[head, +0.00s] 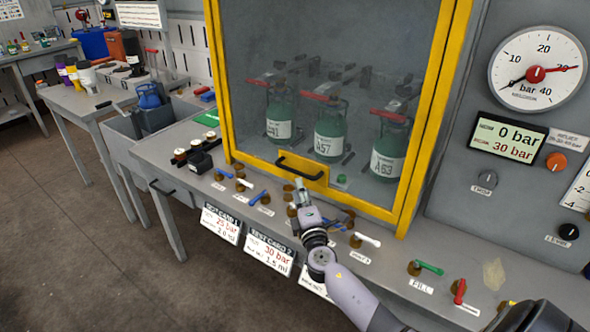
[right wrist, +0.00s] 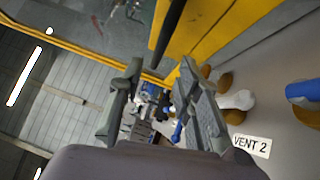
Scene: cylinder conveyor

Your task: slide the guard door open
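The guard door is a clear panel in a yellow frame (head: 226,90), and it is down in front of the cylinders. Its black bar handle (head: 300,170) sits on a yellow plate at the bottom edge. The handle also shows in the right wrist view (right wrist: 171,28), running up from near the fingertips. My right gripper (head: 300,187) is just below the handle in the head view. In the right wrist view its two fingers (right wrist: 160,75) stand apart, with nothing clearly held. I cannot tell whether the bar lies between the fingertips. My left gripper is not in view.
Green cylinders (head: 329,135) stand behind the door. Small valve levers (head: 367,239) line the bench front below it, close to my right arm. A gauge panel (head: 467,100) is at the right. A grey side table (head: 75,98) stands at the left, with open floor before it.

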